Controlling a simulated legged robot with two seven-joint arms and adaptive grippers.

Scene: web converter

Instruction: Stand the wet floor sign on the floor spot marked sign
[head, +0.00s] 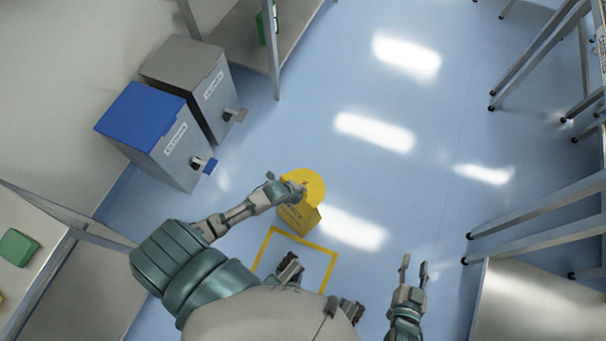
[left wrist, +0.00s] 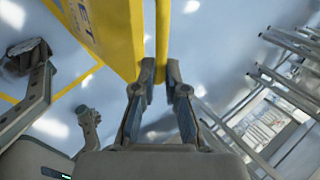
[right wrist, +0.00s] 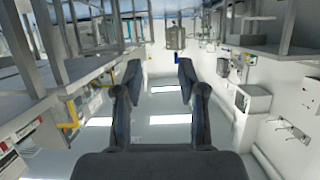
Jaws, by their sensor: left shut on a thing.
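The yellow wet floor sign (head: 309,188) is in the middle of the head view, just beyond the far edge of a yellow square outline (head: 304,242) on the blue floor. My left gripper (head: 299,190) is shut on the sign near its top. In the left wrist view the sign (left wrist: 110,30) shows as two yellow panels, and the fingertips (left wrist: 160,75) close on the thinner panel. Whether its foot touches the floor cannot be told. My feet and body cover the near part of the outline. My right gripper (head: 414,268) is open and empty; its fingers stand apart in the right wrist view (right wrist: 158,80).
A blue-lidded bin (head: 160,135) and a grey bin (head: 195,85) stand by the wall at the left. A bench with a green box (head: 17,247) is at the lower left. Metal table legs (head: 540,215) line the right side. The middle floor is clear.

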